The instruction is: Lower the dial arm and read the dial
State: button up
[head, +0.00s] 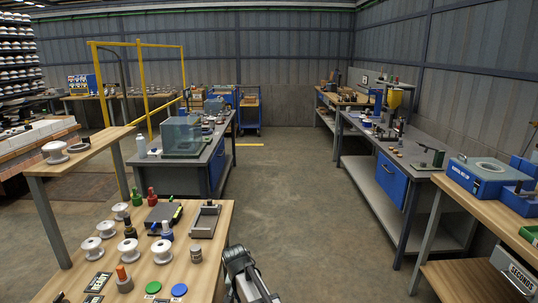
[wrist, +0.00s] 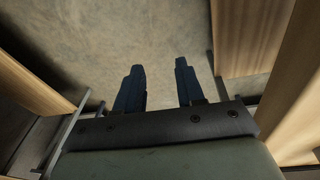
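My gripper (wrist: 160,66) shows in the wrist view with its two dark blue fingers apart and nothing between them. It is over bare floor between wooden surfaces. In the head view part of my arm shows at the bottom centre, beside the near wooden table; the fingertips cannot be made out there. No dial face is readable in either view. A small dark stand with a green part (head: 431,156) is on the right grey bench (head: 410,172); I cannot tell whether it carries the dial arm.
The near wooden table (head: 215,262) holds white spools (head: 163,251), bottles and a flat dark device (head: 163,215). A blue machine (head: 482,176) stands at right. A clear box (head: 182,136) is on the left grey bench (head: 165,178). The aisle floor (head: 290,195) between the benches is free.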

jog(key=s+d+f+n+g, duration=0.1)
jog(key=s+d+f+g, duration=0.1)
jog(key=s+d+f, duration=0.8)
jog(key=s+d+f+g, duration=0.2)
jog(key=s+d+f, duration=0.5)
jog(key=f, duration=0.6)
jog(key=s+d+f+g, duration=0.2)
jog(key=s+d+f, duration=0.2)
jog(key=s, duration=0.9)
jog(key=s+d+f+g+y, duration=0.1)
jog(key=s+d+f, duration=0.3)
jog(key=s, duration=0.9)
notch_tip(320, 180, down, 2)
jog(key=shift+s+n+g, duration=0.15)
jog(key=shift+n+g, duration=0.15)
jog(key=shift+g, duration=0.4)
